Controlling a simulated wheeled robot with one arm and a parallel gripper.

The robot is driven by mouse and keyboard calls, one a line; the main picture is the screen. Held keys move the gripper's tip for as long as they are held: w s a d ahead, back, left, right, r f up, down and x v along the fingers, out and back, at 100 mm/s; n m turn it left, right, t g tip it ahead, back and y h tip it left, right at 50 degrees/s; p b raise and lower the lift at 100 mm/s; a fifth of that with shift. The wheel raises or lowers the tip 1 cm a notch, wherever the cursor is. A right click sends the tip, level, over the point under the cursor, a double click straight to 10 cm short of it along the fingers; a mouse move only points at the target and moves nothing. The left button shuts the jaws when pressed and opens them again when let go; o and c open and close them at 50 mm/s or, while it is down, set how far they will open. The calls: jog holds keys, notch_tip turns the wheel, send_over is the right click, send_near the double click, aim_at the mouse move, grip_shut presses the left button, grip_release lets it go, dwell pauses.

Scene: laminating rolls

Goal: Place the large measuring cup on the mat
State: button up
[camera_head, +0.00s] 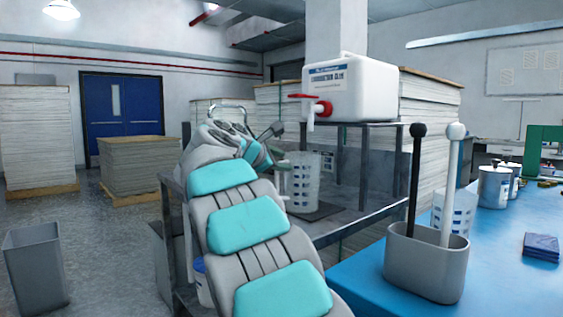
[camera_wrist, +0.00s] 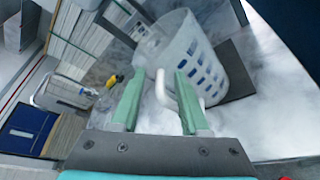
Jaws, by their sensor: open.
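The large measuring cup (camera_head: 304,182) is translucent white with blue markings. It stands upright on the metal bench, on or over the dark mat (camera_head: 325,212), which shows at its foot. In the wrist view the cup (camera_wrist: 205,45) and part of the mat (camera_wrist: 238,75) are close ahead. My gripper (camera_wrist: 158,80) is open, with its green fingers apart. The cup's white handle (camera_wrist: 162,88) appears between the fingers, with no clear grip on it. In the head view my gripper (camera_head: 280,155) is just left of the cup, partly hidden by my arm.
A white container (camera_head: 350,88) with a red tap stands on a metal frame (camera_head: 365,150) beside and above the cup. A smaller-looking measuring cup (camera_head: 455,212) stands on the blue table (camera_head: 500,240), behind a grey holder (camera_head: 425,265). Paper stacks (camera_head: 140,165) stand behind.

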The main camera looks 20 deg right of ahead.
jog(key=v, duration=1.2)
jog(key=shift+s+a, duration=0.1)
jog(key=shift+a, duration=0.05)
